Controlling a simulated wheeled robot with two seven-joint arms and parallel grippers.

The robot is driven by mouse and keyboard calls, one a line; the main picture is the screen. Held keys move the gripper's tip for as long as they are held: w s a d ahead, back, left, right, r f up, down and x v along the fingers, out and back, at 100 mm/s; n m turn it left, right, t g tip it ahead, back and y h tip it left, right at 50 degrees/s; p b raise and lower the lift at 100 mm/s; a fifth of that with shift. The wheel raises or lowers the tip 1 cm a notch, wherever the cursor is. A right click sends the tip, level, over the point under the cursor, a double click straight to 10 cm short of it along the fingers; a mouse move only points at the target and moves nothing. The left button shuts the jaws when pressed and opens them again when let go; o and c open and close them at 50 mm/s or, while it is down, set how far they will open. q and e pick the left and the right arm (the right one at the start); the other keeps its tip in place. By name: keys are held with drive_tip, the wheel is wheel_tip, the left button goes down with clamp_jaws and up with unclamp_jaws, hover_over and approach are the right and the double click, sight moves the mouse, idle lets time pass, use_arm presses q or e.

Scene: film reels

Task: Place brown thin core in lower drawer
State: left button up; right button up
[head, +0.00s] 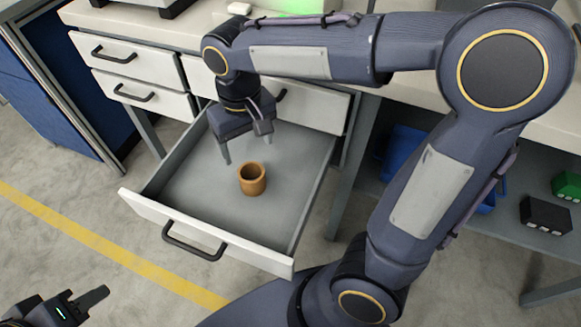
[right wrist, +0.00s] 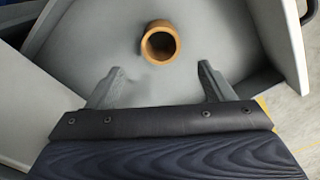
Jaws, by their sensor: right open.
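The brown core (head: 252,179) is a small hollow cylinder standing upright on the floor of the open lower drawer (head: 182,188). The right wrist view also shows the core (right wrist: 161,43), ahead of the fingertips and apart from them. My right gripper (head: 245,146) reaches down into the drawer just behind the core, its fingers spread and empty; its fingers (right wrist: 160,80) show in the right wrist view too. My left gripper (head: 90,305) is at the bottom left corner of the head view, outside the drawer, partly cut off; its opening is unclear.
Shut drawers (head: 126,62) with black handles are left of and above the open one. The white worktop (head: 215,22) runs behind. On the right lower shelf are a blue bin (head: 402,150), a black box (head: 545,214) and a green box (head: 568,186). The drawer is otherwise empty.

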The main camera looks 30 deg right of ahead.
drive_tip(key=s+d+m+t+y, duration=0.1)
drive_tip(key=s+d+t, duration=0.1)
drive_tip(key=s, duration=0.5)
drive_tip(key=s+d+f+m+t+y, duration=0.1)
drive_tip(key=s+d+t+y, duration=0.1)
drive_tip(key=s, duration=0.5)
drive_tip(key=shift+s+d+f+t+y, duration=0.3)
drive_tip(key=shift+d+t, duration=0.5)
drive_tip(key=shift+d, duration=0.4)
use_arm(q)
drive_tip(key=shift+s, duration=0.1)
